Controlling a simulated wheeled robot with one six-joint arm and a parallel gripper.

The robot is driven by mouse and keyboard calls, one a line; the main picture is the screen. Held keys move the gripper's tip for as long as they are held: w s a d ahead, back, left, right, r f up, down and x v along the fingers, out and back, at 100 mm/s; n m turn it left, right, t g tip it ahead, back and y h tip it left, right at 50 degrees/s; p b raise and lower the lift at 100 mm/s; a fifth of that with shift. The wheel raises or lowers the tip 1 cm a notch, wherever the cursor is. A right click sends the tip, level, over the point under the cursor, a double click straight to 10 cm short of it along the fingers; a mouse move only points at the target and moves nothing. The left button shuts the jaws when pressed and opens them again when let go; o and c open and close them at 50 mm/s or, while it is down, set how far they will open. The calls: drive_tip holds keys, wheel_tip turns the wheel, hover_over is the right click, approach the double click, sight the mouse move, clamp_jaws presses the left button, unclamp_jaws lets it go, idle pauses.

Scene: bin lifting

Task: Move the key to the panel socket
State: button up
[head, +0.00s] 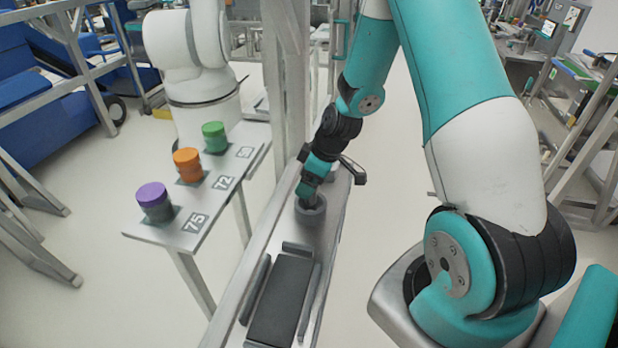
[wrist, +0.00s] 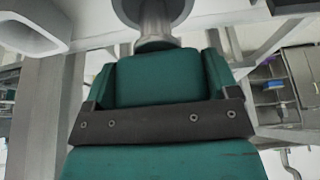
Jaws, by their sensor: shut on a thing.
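My gripper (head: 309,188) points down over a dark grey round socket-like piece (head: 311,214) on the metal rail in the head view. In the wrist view my gripper (wrist: 156,48) is shut on a pale metal shaft, which looks like the key (wrist: 155,22). A dark round piece (wrist: 133,12) surrounds the shaft's far end there, cut off by the frame's top. In the head view the fingers hide the key. I cannot tell whether the key is seated in the round piece or just above it.
A side shelf (head: 150,232) at left carries purple (head: 153,196), orange (head: 187,162) and green (head: 214,135) knobs beside number labels. A dark rectangular block (head: 279,300) lies on the rail's near part. A metal post (head: 284,90) stands close left of my arm.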

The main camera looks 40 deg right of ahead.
drive_tip(key=shift+f, duration=0.1)
idle(0.3)
drive_tip(key=shift+f+b, duration=0.35)
drive_tip(key=shift+b, duration=0.1)
drive_tip(key=shift+f+b, duration=1.35)
drive_tip(key=shift+f, duration=0.25)
idle(0.6)
drive_tip(key=o, duration=0.9)
drive_tip(key=shift+o, duration=0.2)
drive_tip(key=shift+r+p, duration=3.15)
drive_tip(key=shift+r, duration=1.35)
